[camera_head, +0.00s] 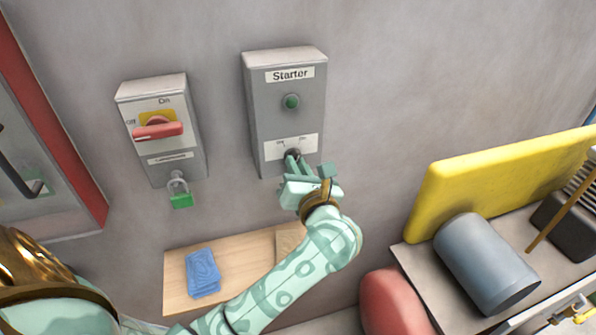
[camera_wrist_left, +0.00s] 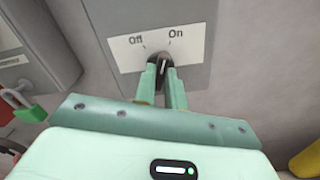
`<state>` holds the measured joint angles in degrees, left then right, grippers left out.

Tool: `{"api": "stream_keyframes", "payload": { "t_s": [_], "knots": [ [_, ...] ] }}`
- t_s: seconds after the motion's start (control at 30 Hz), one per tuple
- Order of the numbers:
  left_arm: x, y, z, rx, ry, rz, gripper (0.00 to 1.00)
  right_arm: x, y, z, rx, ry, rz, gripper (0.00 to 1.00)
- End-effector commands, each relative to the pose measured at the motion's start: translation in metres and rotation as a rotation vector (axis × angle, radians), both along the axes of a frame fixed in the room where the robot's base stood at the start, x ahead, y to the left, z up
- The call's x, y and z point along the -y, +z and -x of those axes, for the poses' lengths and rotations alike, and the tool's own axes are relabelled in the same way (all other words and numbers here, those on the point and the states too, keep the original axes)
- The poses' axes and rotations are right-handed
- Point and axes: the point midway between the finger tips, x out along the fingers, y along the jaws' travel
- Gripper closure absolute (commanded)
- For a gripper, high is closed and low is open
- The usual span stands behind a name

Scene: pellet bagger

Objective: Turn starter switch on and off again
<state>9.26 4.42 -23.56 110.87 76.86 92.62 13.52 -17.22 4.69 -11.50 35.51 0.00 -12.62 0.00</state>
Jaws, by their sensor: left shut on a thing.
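The starter box (camera_head: 286,125) is a grey box on the wall, labelled Starter, with a green round lamp or button (camera_head: 291,101) above a white Off/On plate. The fingers partly hide the knob in the head view. My right gripper is not in view.
Left of the starter box is a grey switch box (camera_head: 162,160) with a red handle (camera_head: 158,131) and a green padlock (camera_head: 181,199). A wooden shelf (camera_head: 236,262) below holds blue cloths (camera_head: 203,273). At right are a yellow panel (camera_head: 490,180) and a grey cylinder (camera_head: 485,262).

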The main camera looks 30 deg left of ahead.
Motion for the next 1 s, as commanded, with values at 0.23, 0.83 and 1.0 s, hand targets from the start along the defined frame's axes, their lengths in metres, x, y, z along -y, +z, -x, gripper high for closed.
{"api": "stream_keyframes", "payload": {
  "t_s": [0.23, 0.83, 1.0],
  "knots": [
    [0.0, -0.006, -0.001, 0.163, 0.0, 0.136, 1.0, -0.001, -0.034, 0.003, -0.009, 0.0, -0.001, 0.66],
    [0.0, -0.005, -0.001, 0.561, 0.001, 0.477, 1.0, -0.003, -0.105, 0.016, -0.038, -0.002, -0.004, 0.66],
    [0.0, -0.003, -0.001, 0.631, 0.001, 0.537, 1.0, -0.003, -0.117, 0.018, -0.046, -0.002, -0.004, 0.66]
  ]
}}
